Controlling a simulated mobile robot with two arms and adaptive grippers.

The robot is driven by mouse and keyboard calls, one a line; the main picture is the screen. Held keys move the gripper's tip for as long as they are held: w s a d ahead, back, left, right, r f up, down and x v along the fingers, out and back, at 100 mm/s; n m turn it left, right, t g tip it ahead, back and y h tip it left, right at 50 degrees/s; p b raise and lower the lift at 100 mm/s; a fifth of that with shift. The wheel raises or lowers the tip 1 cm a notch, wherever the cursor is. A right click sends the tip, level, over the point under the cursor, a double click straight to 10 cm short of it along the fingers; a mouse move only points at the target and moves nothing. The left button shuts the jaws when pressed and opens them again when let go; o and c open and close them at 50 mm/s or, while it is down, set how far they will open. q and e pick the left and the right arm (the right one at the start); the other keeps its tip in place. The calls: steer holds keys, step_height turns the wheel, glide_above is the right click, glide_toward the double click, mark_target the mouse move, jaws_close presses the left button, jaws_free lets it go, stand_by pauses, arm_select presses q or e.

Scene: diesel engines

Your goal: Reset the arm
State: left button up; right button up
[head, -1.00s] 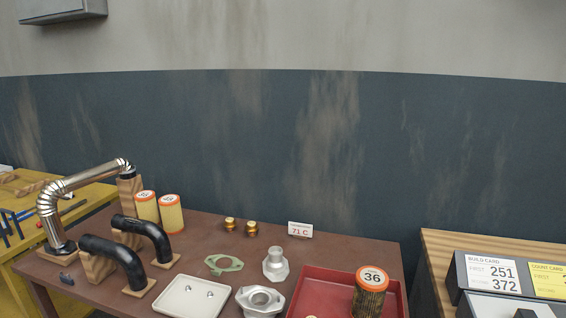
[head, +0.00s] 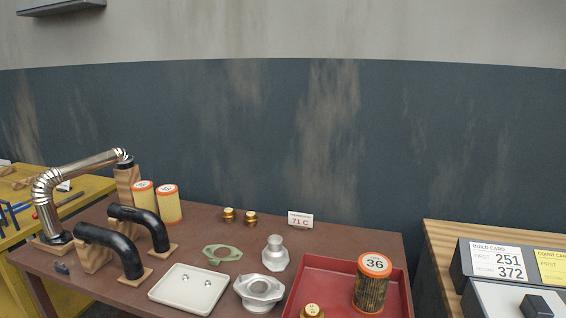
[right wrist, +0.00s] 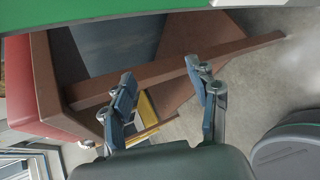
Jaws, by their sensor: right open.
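My right gripper (right wrist: 165,108) shows in the right wrist view with its two fingers spread apart and nothing between them. Beyond the fingers are a brown frame (right wrist: 160,65) and the grey floor. In the head view neither gripper is in sight, and no arm reaches over the brown table (head: 330,240).
On the table are a red tray (head: 408,300) with a filter marked 36 (head: 372,285), a white tray (head: 188,288), metal housings (head: 275,253), a green gasket (head: 222,253), black hoses (head: 110,245) and yellow filters (head: 168,205). A wooden bench (head: 440,240) stands right.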

steer(key=s+a+f+m+g+h+b, duration=0.1)
steer(key=s+f+m+g+h, duration=0.1)
steer(key=s+f+m, duration=0.7)
steer(key=s+a+f+m+g+h+b, duration=0.15)
steer(key=s+f+m+g, duration=0.35)
steer(key=f, duration=0.9)
steer(key=s+a+f+m+g+b, duration=0.1)
steer(key=s+a+f+m, duration=0.2)
steer(key=s, duration=0.6)
steer(key=s+a+f+m+g+b, duration=0.1)
steer(key=s+a+f+m, duration=0.3)
steer(key=s+a+f, duration=0.4)
steer(key=shift+s+a+m+g, duration=0.3)
steer(key=shift+s+a+g, duration=0.55)
steer(key=shift+s, duration=0.1)
